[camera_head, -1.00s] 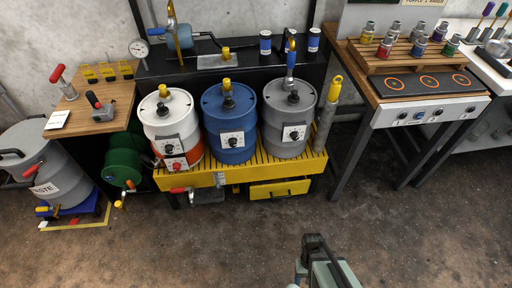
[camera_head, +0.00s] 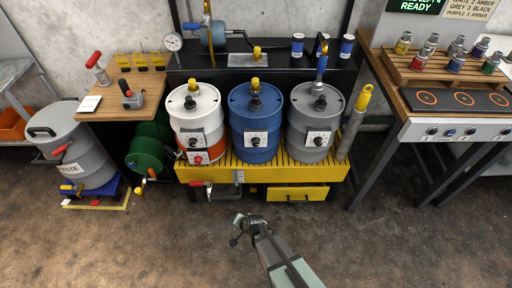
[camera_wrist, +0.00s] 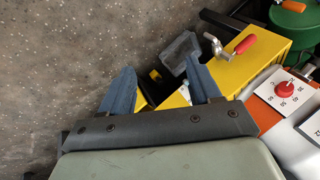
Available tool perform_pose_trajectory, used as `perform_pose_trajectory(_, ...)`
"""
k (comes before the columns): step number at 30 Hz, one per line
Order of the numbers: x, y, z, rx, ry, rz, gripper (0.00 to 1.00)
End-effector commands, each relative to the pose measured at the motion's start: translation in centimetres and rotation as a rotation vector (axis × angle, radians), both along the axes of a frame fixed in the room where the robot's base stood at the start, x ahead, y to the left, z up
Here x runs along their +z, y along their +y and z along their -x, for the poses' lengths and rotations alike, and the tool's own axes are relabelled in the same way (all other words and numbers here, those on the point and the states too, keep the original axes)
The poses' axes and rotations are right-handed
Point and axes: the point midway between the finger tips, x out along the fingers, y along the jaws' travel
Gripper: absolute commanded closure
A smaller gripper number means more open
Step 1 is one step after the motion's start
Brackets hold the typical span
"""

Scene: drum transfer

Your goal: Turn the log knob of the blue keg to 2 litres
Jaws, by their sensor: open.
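The blue keg (camera_head: 257,125) stands upright in the middle of three kegs on a yellow slatted platform. Its log knob (camera_head: 256,141) is a dark knob on a white dial plate at its front. The dial's marks are too small to read. A yellow-capped fitting sits on its top. My gripper (camera_head: 240,230) is over the floor in front of the platform, apart from the keg. In the wrist view my gripper (camera_wrist: 165,85) is open with its two blue fingers spread and nothing between them. The blue keg is not in the wrist view.
A white-and-orange keg (camera_head: 197,110) and a grey keg (camera_head: 314,120) flank the blue one. The platform (camera_head: 215,172) has a tap with a red handle (camera_wrist: 245,44) on its front. The floor in front is clear.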

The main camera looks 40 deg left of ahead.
Motion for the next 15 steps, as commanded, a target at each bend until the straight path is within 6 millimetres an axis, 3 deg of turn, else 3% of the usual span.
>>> perform_pose_trajectory(3,1.7,3.8,-2.7,-0.267,0.045,-0.185,0.38)
perform_pose_trajectory(6,3.4,5.8,-4.9,-0.488,0.108,-0.345,0.38)
perform_pose_trajectory(10,5.7,7.4,-7.4,-0.748,0.214,-0.553,0.38)
perform_pose_trajectory(15,9.2,7.9,-10.5,-1.037,0.392,-0.832,0.38)
